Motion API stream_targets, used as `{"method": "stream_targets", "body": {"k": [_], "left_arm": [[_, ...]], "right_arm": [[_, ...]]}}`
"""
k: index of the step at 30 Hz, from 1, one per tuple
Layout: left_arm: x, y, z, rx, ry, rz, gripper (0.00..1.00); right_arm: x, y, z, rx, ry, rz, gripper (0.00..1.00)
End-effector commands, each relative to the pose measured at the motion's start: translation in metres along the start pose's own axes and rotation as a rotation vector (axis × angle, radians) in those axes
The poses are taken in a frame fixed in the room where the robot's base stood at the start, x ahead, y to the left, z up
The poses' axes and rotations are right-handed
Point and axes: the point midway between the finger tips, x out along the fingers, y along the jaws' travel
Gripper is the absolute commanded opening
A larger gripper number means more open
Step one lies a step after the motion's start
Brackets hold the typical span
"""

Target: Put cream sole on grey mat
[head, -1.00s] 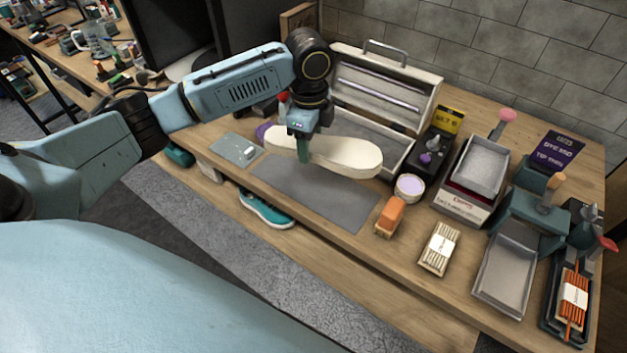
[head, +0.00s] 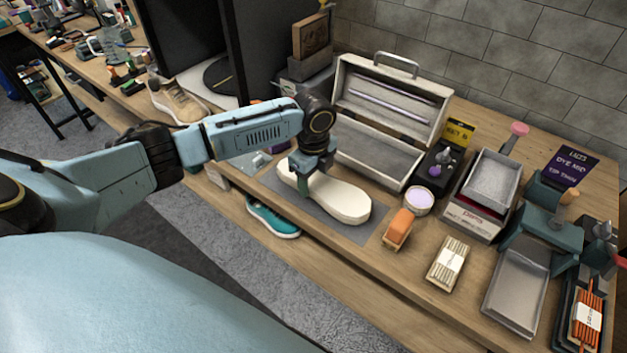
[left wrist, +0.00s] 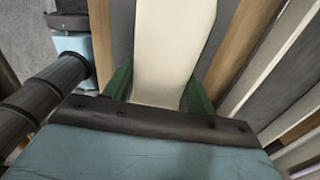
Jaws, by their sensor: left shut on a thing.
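The cream sole (head: 342,200) lies flat over the grey mat (head: 362,235) in the head view, low on it or touching; I cannot tell which. My left gripper (head: 303,190) is shut on the sole near its left end. In the left wrist view the sole (left wrist: 172,45) runs between the two green fingers (left wrist: 158,92), with the mat (left wrist: 122,35) under it. The mat's edges show around the sole. My right gripper is not in view.
An open white case (head: 384,148) stands behind the mat. An orange-topped brush (head: 400,226) and a lilac tub (head: 419,200) stand just right of it. A teal shoe (head: 272,218) sits below the table's front edge. Trays crowd the right side.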

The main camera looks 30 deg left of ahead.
Motion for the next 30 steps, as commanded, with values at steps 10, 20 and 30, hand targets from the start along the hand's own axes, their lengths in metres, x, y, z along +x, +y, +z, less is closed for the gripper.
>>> {"method": "stream_targets", "body": {"k": [10, 20, 30], "left_arm": [[0.007, -0.001, 0.0, 0.0, 0.0, -0.002, 0.3], [0.009, 0.0, 0.0, 0.0, 0.0, -0.001, 0.78], [-0.003, -0.001, 0.0, 0.0, 0.0, -0.003, 0.78]], "right_arm": [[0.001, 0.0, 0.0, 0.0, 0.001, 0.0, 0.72], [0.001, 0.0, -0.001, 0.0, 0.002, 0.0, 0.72], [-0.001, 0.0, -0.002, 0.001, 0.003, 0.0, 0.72]]}}
